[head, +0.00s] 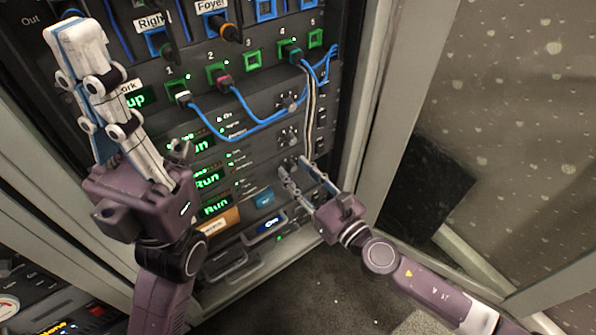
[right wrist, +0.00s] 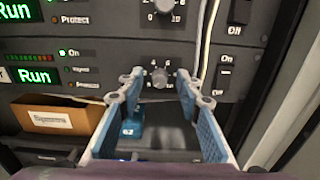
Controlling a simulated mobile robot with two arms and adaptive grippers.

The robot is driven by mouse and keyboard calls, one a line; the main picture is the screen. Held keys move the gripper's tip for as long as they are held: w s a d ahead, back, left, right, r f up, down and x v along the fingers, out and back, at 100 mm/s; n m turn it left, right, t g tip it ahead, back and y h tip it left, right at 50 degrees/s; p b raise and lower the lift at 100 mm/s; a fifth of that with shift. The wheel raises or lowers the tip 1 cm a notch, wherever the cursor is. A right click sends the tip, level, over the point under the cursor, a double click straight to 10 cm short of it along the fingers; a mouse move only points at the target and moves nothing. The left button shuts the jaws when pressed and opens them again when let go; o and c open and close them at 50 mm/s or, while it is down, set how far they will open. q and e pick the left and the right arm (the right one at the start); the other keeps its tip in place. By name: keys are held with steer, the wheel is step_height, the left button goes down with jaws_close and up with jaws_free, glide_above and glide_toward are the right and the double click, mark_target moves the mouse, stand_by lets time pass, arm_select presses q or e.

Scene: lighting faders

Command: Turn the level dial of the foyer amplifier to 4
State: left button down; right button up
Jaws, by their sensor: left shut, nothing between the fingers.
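Dark amplifiers with green Run displays are stacked in the rack. Each has a grey level dial at its right; I cannot read which one is the foyer amplifier. My right gripper (head: 306,172) is open in front of the lowest visible dial (head: 288,164). In the right wrist view this dial (right wrist: 159,77) shows between the fingertips of the right gripper (right wrist: 160,83), with small numbers around it; contact and its pointer setting are unclear. Another dial (right wrist: 165,8) sits above it. My left gripper (head: 76,38) is shut and empty, raised at the upper left.
Blue cables (head: 245,132) and pale cords (head: 312,115) hang over the rack front near the dials. Rocker switches (right wrist: 224,75) sit right of them. Below are an orange-brown box (right wrist: 60,119) and a blue item (right wrist: 132,125). A rack post (head: 375,95) stands to the right.

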jaws_close()
steer(key=shift+m, duration=0.3)
